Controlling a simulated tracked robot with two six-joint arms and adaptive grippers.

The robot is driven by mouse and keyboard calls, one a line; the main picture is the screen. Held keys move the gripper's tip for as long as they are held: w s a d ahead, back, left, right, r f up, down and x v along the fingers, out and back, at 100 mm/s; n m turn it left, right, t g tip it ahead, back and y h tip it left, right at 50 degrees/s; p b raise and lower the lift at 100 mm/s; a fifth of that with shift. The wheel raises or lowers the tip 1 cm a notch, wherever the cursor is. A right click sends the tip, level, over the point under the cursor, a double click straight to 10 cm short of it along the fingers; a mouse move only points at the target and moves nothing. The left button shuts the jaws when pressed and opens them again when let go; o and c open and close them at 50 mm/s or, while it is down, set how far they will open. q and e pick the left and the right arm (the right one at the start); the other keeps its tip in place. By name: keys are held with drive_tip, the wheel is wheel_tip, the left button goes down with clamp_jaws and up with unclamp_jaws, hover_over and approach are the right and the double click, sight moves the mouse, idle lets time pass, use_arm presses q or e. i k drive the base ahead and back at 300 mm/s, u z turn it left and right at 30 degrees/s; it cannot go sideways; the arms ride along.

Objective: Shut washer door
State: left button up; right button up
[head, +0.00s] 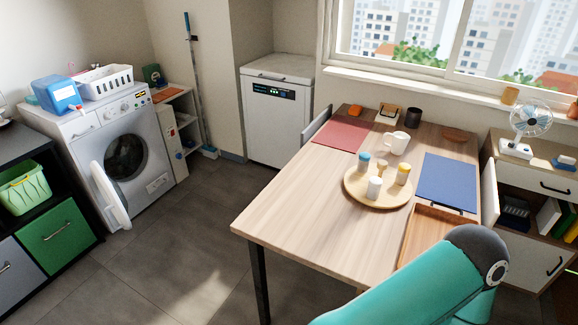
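A white front-loading washer (118,152) stands against the wall at the left in the head view. Its round door (108,192) is swung wide open on the left side of the machine, and the dark drum opening (126,157) shows. Neither gripper is in view. A teal arm link of mine fills the bottom right, in front of the table and far from the washer.
A wooden table (275,210) with a round tray (357,193) and mats takes up the middle right. A dark shelf unit (75,243) with a green basket (22,190) stands left of the washer. Grey floor (165,245) between the washer and the table is clear.

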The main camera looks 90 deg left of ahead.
sight(114, 204)
drive_tip(key=z, duration=0.15)
drive_tip(key=i, duration=0.25)
drive_tip(key=u, duration=2)
drive_tip(key=k, duration=0.85)
drive_tip(key=z, duration=1.25)
drive_tip(key=i, duration=0.1)
drive_tip(key=u, duration=3.4)
drive_tip(key=i, duration=1)
drive_tip(key=z, duration=0.15)
